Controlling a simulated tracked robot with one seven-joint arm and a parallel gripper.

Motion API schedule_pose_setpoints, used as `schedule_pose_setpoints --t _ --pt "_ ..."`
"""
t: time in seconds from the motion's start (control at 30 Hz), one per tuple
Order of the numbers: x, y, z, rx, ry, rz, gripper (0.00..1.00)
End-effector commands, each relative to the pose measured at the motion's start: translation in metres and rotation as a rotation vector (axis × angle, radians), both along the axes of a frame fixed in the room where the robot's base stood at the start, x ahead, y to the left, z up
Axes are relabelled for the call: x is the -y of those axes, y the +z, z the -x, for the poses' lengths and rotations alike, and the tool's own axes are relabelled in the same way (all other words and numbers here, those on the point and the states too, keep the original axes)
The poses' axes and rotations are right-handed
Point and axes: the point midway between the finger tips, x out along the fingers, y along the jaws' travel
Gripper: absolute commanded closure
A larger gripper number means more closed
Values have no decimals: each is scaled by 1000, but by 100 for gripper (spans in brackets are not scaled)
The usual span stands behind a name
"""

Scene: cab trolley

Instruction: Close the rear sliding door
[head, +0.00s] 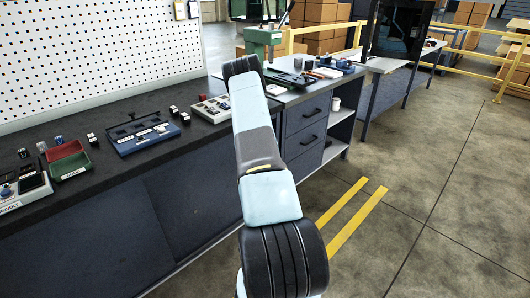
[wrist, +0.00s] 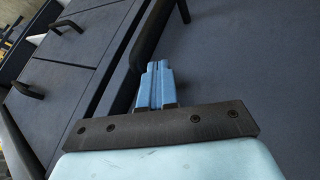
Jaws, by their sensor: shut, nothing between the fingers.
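Dark blue sliding door panels form the front of the low cabinet under the bench, with one panel (head: 80,245) at the left and another (head: 205,200) further along; I cannot tell for sure which is the rear one. In the wrist view a broad dark blue panel (wrist: 255,65) fills the right side. A black rounded bar (wrist: 152,38), which looks like a handle, stands before it. My gripper (wrist: 155,68) has its blue fingers together and empty, close to the bar's lower end. I cannot tell whether they touch it. My arm hides the gripper in the head view.
A drawer unit (head: 305,135) with black handles adjoins the cabinet; its drawers (wrist: 62,75) show at left in the wrist view. The bench top (head: 100,160) carries trays and small parts. The floor (head: 430,200) at right is open, with yellow lines.

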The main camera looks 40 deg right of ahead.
Motion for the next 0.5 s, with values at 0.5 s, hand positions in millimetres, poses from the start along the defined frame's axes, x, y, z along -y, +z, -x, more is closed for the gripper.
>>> schedule_pose_setpoints --t 0.5 --pt "-60 44 24 4 5 -4 100"
